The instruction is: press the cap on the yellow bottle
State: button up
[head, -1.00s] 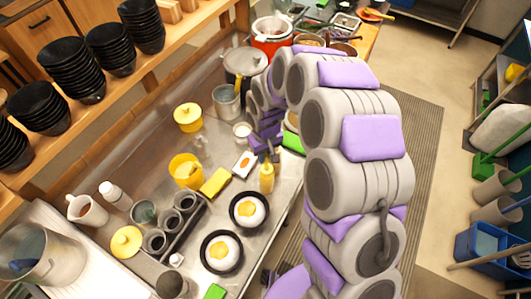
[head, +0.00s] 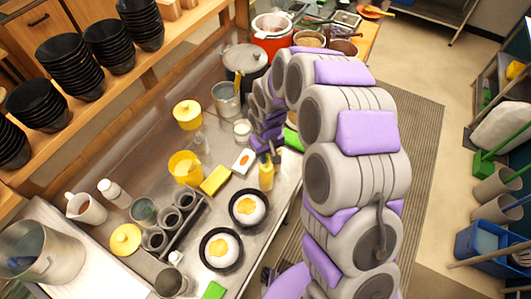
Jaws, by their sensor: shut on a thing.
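The yellow bottle (head: 266,178) stands upright near the front edge of the steel counter, right of a yellow sponge-like block. My gripper (head: 268,156) is over the bottle's top and is shut on the cap. The cap is hidden between the fingers and too small to make out. The fingers look to be at the bottle's top, but I cannot tell whether the cap is seated on it.
Two black pans with eggs (head: 248,207) lie below the bottle. A yellow block (head: 215,180), a yellow cup (head: 184,167) and a white tray (head: 243,160) are to the left. A green item (head: 293,139) lies behind my gripper. The counter's right edge is close by.

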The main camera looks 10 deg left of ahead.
jog(key=shift+d+f, duration=0.15)
jog(key=shift+f, duration=0.15)
jog(key=shift+f, duration=0.15)
jog(key=shift+a+f, duration=0.25)
jog(key=shift+f, duration=0.2)
jog(key=shift+d+f+b, duration=0.1)
jog(key=shift+f+b, duration=0.1)
jog(key=shift+b, duration=0.1)
dwell(0.4)
jog(key=o, duration=1.3)
jog(key=shift+r, duration=0.1)
